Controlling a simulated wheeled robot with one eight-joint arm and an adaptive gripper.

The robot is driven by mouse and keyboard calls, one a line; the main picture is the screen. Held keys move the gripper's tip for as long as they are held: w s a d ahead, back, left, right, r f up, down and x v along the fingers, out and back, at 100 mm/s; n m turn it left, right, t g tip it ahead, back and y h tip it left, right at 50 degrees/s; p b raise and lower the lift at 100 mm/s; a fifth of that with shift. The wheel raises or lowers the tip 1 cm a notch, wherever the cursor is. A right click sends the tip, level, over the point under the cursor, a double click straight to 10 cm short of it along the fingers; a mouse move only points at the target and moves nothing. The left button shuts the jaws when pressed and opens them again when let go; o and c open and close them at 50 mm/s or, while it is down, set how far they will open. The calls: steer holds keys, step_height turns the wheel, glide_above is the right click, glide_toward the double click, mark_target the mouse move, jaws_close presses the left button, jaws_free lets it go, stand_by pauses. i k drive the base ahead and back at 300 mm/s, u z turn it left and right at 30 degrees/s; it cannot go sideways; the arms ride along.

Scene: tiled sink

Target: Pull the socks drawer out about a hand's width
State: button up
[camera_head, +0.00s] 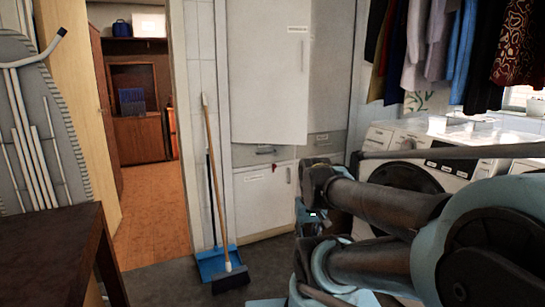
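A tall white cabinet stands at the back centre. Between its upper door and lower door is a narrow grey drawer front (245,155) with a small label. A second grey drawer front (326,139) shows to its right, partly behind my arm. The labels are too small to read, so I cannot tell which is the socks drawer. Both fronts look about flush. My arm reaches in from the right, and its end (312,215) is in front of the cabinet's lower right side. The fingers are not clearly visible, and I cannot tell whether they touch anything.
The white upper door (270,75) hangs just above the left drawer front. A broom (220,185) and blue dustpan (213,264) lean left of the cabinet. Washing machines (440,165) stand right, behind my arm. A dark table (45,255) and ironing board (35,130) are left.

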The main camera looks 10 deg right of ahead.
mark_target(244, 154)
steer(key=i, duration=0.95)
steer(key=u, duration=0.05)
